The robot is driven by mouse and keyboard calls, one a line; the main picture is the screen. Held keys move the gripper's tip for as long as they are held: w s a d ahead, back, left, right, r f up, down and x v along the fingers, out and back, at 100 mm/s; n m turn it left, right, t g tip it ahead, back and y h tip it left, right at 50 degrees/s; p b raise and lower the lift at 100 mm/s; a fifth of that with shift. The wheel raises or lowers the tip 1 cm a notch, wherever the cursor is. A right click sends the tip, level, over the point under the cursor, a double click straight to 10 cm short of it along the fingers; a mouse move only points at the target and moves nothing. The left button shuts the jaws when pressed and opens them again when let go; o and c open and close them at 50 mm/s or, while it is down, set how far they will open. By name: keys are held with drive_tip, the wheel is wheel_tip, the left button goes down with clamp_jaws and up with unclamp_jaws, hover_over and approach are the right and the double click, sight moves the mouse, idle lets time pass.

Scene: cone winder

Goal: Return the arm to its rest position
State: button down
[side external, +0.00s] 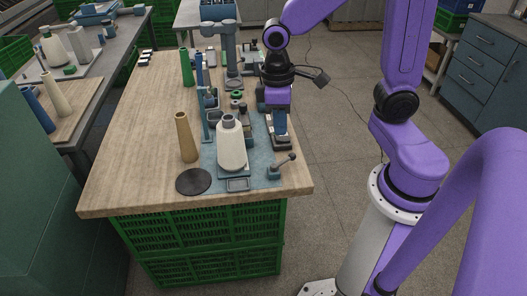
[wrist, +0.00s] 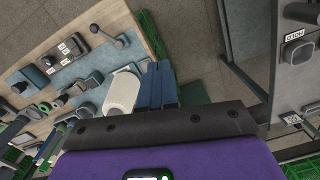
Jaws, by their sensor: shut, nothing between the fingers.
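My gripper (side external: 281,138) hangs from my purple arm over the right side of the wooden table, pointing down. Its blue fingers are together, with nothing seen between them; they also show in the wrist view (wrist: 161,72). The cone winder's white yarn cone (side external: 231,147) stands upright just left of my gripper in the side view. It shows beside the fingers in the wrist view (wrist: 122,93). I cannot tell from the side view how far above the winder's base plate the fingertips are.
A tan cone (side external: 184,138), green cone (side external: 187,68) and blue post (side external: 206,120) stand on the table (side external: 140,125). A black disc (side external: 193,181) lies near the front edge. A lever (side external: 284,166) sits at the front right. The table's left half is mostly clear.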

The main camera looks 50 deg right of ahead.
drive_tip(key=s+r+n+t, duration=0.1)
drive_tip(key=s+n, duration=0.5)
drive_tip(key=s, duration=0.7)
drive_tip(key=shift+s+a+r+y, duration=0.2)
drive_tip(key=shift+r+y, duration=0.1)
drive_tip(key=shift+r, duration=0.3)
